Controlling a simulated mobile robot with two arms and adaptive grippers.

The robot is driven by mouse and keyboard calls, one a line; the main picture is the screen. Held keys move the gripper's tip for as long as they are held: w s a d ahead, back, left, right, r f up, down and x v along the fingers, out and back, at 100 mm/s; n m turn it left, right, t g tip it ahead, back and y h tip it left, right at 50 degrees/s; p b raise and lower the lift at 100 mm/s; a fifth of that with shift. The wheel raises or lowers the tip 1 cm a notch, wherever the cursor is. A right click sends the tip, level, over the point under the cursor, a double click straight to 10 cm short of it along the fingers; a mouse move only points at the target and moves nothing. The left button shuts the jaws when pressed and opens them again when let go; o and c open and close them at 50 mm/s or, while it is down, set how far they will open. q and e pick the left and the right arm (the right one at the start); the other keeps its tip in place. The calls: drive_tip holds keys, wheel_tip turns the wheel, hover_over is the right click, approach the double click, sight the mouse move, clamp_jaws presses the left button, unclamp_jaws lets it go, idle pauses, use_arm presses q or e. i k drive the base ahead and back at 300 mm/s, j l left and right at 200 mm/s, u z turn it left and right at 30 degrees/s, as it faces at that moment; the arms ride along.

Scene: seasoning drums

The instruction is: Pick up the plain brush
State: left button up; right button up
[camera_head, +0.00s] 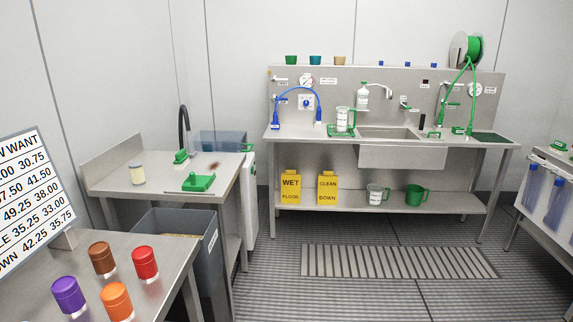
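I cannot tell for sure which item is the plain brush. A low green item (198,182), perhaps a brush or scoop, lies on the steel side table (112,178) at left. A smaller green item (181,157) sits behind it at the foot of a black curved hose. On the sink counter (300,133), a green item (434,134), another green item (458,130) and a small dark upright item (421,121) stand right of the basin; they are too small to identify. Neither of my grippers shows in this view.
Purple (68,293), orange (116,300), brown (102,258) and red-lidded (145,262) drums stand on the near-left table beside a price board (30,195). A grey bin (175,222) is behind it. Yellow signs (291,188) sit on the sink's lower shelf.

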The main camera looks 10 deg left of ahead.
sight(181, 160)
drive_tip(key=i, duration=1.8)
drive_tip(key=i+l+u, duration=0.1)
drive_tip(key=i+u, duration=0.35)
drive_tip(key=i+l+u, duration=0.45)
drive_tip(key=i, duration=0.2)
drive_tip(key=i+l+u, duration=0.5)
